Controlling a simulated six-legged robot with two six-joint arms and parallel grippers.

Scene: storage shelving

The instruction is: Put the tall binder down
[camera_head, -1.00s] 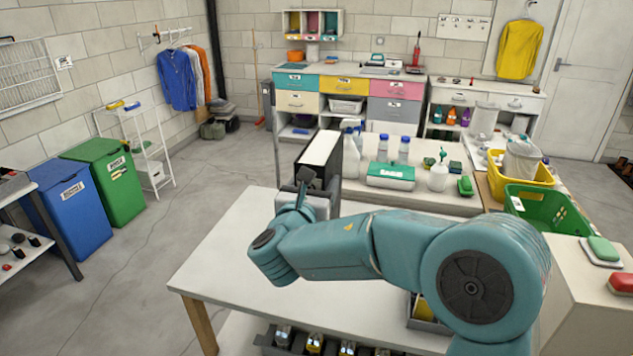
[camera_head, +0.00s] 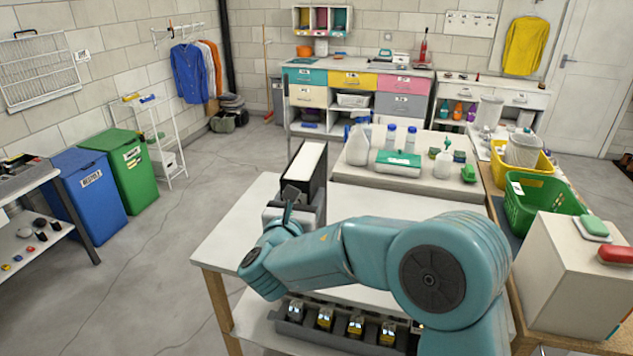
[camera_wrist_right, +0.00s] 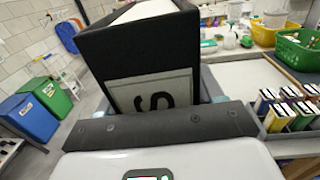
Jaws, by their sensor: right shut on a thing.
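The tall binder (camera_head: 310,163) is black with white page edges on top. It is upright over the left part of the white table (camera_head: 242,238) in the head view. My right gripper (camera_head: 299,196) is shut on it. In the right wrist view the binder (camera_wrist_right: 133,48) fills the middle, with a pale label bearing a dark "S" facing the camera, and the gripper (camera_wrist_right: 168,112) is around its lower part. The binder's bottom is hidden by the gripper and arm, so I cannot tell whether it touches the table. My left gripper is not in view.
A grey tray of small binders (camera_wrist_right: 290,116) shows in the right wrist view. Bottles (camera_head: 358,145) and a green-white box (camera_head: 398,164) stand behind. A green basket (camera_head: 540,205) and a cream box (camera_head: 565,270) are at right. The table's left part is bare.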

